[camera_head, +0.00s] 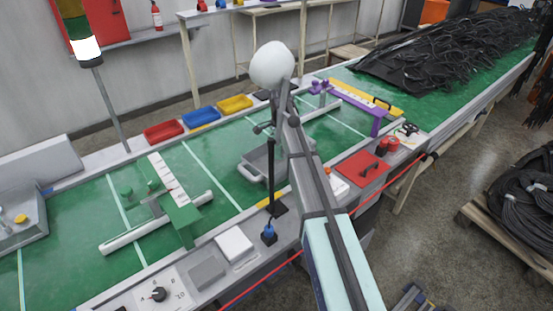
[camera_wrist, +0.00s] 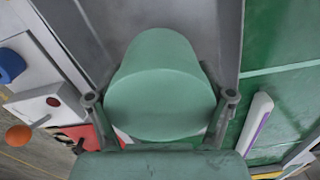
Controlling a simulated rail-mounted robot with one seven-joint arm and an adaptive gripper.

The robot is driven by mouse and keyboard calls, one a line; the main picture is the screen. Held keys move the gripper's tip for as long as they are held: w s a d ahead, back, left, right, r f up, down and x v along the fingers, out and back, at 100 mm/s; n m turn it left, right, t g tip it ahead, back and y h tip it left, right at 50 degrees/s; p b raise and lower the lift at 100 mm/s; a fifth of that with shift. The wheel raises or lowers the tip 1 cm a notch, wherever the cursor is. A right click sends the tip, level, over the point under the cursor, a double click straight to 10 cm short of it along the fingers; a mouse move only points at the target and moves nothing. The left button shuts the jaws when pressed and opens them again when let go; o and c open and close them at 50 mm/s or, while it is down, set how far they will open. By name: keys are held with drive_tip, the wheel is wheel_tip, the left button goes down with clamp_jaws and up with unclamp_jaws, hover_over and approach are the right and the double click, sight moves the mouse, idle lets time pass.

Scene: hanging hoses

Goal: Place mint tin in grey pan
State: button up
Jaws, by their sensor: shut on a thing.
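The mint-green tin (camera_wrist: 160,85) fills the middle of the wrist view, its round face toward the camera. My gripper (camera_wrist: 161,97) is shut on it, one finger at each side. The grey pan (camera_wrist: 229,40) shows behind and beyond the tin in the wrist view, and the tin hides part of it. In the head view the grey pan (camera_head: 252,168) sits on the green conveyor, left of my arm and partly hidden by it and a dark upright post. I cannot make out the tin in the head view. The gap between tin and pan is unclear.
A dark post (camera_head: 271,175) stands at the pan's near side. Red (camera_head: 164,131), blue (camera_head: 201,117) and yellow (camera_head: 235,104) trays line the far edge.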

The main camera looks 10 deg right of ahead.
sight(279, 163)
drive_tip(key=shift+f+p, duration=0.35)
drive_tip(key=shift+f, duration=2.05)
drive_tip(key=shift+f, duration=0.15)
drive_tip(key=o, duration=1.2)
drive_tip(key=shift+r+b, duration=0.65)
drive_tip(key=shift+r, duration=3.3)
